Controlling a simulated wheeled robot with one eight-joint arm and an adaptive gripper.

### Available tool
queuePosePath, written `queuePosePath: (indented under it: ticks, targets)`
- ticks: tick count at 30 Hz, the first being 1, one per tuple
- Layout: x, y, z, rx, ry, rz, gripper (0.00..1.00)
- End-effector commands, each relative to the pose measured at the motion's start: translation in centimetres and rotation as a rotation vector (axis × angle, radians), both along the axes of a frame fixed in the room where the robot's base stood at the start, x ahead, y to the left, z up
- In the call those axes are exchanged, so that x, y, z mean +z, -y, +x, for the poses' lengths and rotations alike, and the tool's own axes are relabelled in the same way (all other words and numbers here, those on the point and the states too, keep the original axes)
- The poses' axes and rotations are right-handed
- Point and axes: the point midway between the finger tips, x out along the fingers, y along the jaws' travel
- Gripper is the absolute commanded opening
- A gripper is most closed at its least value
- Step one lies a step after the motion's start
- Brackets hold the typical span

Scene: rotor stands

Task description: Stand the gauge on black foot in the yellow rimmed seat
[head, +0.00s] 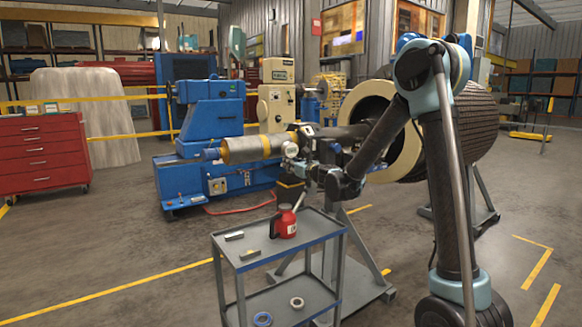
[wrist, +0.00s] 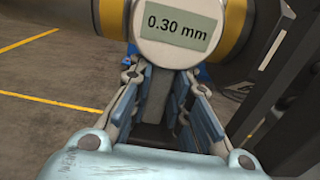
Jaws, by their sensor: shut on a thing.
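The gauge (wrist: 178,30) has a round white face and a grey display reading 0.30 mm. Its grey stem (wrist: 153,100) stands between the blue-padded fingers of my gripper (wrist: 160,85), which is shut on it. The black foot is mostly hidden behind the fingers. In the head view the gauge (head: 290,150) is at the shaft, just left of my gripper (head: 308,168). Yellow bands (wrist: 232,25) show on the shaft on both sides of the gauge face. I cannot tell which part is the yellow rimmed seat, or whether the foot touches it.
A grey cart (head: 262,262) stands below, with a red can (head: 286,222), small blocks and two rings on it. The yellow-ended shaft (head: 245,149) lies beside my gripper. A blue machine (head: 210,115) stands behind it, and a red cabinet (head: 38,155) at left. Open floor lies at front left.

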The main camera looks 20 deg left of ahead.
Motion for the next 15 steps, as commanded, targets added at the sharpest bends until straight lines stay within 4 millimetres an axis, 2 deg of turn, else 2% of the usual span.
queuePosePath:
  ticks: [11, 12, 15]
  targets:
    - [-0.35, 0.03, 0.00, 0.000, 0.000, 0.000, 0.00]
    - [-0.45, 0.03, 0.02, 0.000, 0.000, 0.000, 0.20]
    - [-0.42, 0.04, 0.01, 0.000, 0.000, 0.000, 0.37]
